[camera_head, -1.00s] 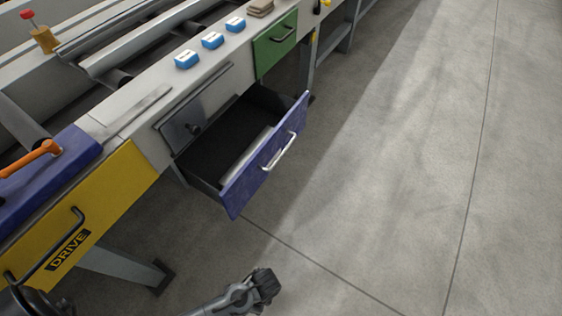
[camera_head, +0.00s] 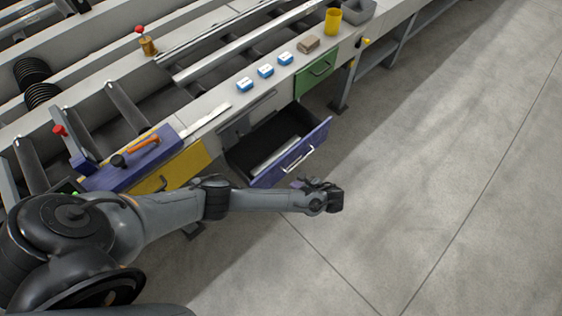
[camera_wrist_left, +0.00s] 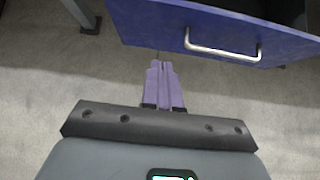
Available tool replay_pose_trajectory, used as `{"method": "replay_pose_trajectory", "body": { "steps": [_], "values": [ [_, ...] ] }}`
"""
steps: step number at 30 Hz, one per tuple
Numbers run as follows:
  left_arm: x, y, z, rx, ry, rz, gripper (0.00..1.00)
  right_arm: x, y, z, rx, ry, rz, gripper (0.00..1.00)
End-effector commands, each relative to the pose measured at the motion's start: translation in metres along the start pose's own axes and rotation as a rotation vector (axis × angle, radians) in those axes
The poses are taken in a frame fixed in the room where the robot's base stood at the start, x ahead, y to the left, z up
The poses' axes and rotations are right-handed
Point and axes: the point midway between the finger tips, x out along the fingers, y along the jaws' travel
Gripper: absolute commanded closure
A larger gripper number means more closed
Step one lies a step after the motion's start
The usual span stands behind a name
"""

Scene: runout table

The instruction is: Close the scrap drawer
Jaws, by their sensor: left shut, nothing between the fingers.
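The scrap drawer (camera_head: 293,154) has a blue front with a silver bar handle and stands pulled out from the side of the runout table. Its dark inside holds a pale metal piece. In the left wrist view the blue drawer front (camera_wrist_left: 150,22) and its handle (camera_wrist_left: 222,50) fill the top. My left gripper (camera_head: 302,184) is in front of and below the drawer front, apart from the handle. Its purple fingers (camera_wrist_left: 163,72) are together with nothing between them, pointing toward the drawer. My right gripper is out of view.
A green drawer front (camera_head: 316,73) is beyond the blue one, and a yellow panel (camera_head: 186,168) is on the near side. Blue-and-white blocks (camera_head: 266,71), a brown block (camera_head: 308,44) and a yellow cup (camera_head: 333,21) stand on the table edge. The floor (camera_head: 430,170) to the right is clear.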

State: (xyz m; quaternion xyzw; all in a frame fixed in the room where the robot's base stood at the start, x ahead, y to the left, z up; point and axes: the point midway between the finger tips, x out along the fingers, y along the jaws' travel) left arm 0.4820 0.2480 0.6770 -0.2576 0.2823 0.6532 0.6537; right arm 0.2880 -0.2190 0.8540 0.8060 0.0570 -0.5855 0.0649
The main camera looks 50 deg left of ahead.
Motion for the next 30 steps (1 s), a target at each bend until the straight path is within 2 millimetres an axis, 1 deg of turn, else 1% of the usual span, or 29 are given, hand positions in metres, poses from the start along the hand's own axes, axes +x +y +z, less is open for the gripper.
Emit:
{"method": "replay_pose_trajectory", "body": {
  "steps": [1, 3, 5, 8, 14, 21, 24, 27, 30],
  "values": [
    [-0.01, -0.007, 0.011, -0.01, -0.001, -0.009, 1.0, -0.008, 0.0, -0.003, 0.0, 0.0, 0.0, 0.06],
    [-0.014, -0.013, 0.017, -0.018, -0.001, -0.017, 1.0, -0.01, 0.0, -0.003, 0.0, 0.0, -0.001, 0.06],
    [-0.014, -0.016, 0.018, -0.022, -0.001, -0.02, 1.0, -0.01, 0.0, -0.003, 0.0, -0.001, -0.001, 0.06],
    [-0.006, -0.018, 0.019, -0.024, -0.001, -0.021, 1.0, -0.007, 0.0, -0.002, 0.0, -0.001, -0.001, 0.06],
    [0.024, -0.018, 0.017, -0.025, 0.0, -0.02, 1.0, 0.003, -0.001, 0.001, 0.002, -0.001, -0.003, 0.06],
    [0.07, -0.019, 0.016, -0.024, 0.0, -0.021, 1.0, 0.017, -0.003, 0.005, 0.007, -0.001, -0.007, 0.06],
    [0.086, -0.019, 0.017, -0.025, 0.0, -0.021, 1.0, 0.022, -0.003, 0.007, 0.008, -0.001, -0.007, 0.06],
    [0.094, -0.019, 0.03, -0.026, 0.001, -0.021, 1.0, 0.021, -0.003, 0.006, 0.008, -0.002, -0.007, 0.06],
    [0.102, -0.019, 0.037, -0.025, 0.002, -0.021, 1.0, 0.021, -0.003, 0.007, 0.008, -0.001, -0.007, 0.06]
  ]
}}
